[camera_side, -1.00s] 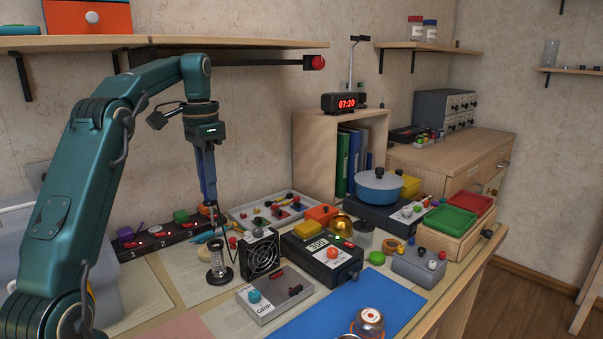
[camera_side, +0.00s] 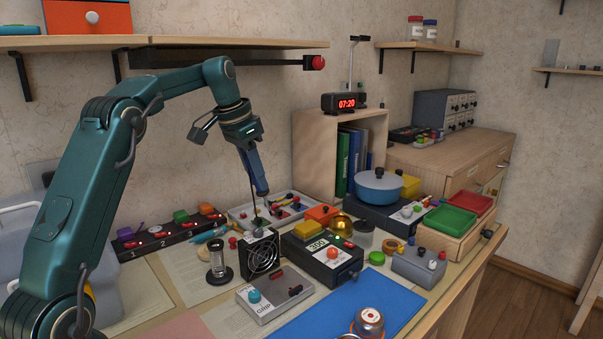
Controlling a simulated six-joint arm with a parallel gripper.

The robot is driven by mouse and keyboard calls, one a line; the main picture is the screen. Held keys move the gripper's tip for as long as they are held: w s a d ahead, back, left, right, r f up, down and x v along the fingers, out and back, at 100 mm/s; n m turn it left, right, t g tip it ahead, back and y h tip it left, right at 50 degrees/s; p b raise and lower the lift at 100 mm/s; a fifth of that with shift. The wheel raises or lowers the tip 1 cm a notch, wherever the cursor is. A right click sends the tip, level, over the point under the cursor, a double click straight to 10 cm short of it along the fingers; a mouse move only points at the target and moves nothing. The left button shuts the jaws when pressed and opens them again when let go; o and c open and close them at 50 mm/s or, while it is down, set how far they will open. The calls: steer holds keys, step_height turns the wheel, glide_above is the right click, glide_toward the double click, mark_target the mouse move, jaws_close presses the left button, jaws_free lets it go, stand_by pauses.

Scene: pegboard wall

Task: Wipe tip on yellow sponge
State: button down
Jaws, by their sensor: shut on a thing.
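My gripper (camera_side: 260,190) points down and tilts over the middle of the bench. It is shut on a blue-handled tool that looks like a soldering iron (camera_side: 250,165); fingers and handle are hard to tell apart. A thin dark tip reaches down near the top of the black fan box and the front of the parts tray. Whether it touches anything there is unclear.
The black fan box (camera_side: 262,254) stands just left of the station. A pale parts tray (camera_side: 240,214) lies behind it. A glass cylinder stand (camera_side: 217,262) and a numbered switch strip (camera_side: 160,240) are left. A blue mat (camera_side: 365,300) lies in front. A shelf (camera_side: 220,43) hangs overhead.

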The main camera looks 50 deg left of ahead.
steer(key=w+d+f+t, duration=0.2)
steer(key=w+f, duration=0.2)
steer(key=shift+w+d, duration=0.4)
stand_by(0.4)
steer(key=shift+f, duration=0.65)
stand_by(2.0)
steer(key=shift+w, duration=0.25)
steer(key=shift+w, duration=0.25)
steer(key=shift+w, duration=0.15)
steer(key=shift+w, duration=0.3)
steer(key=shift+w, duration=0.6)
steer(key=shift+w, duration=0.25)
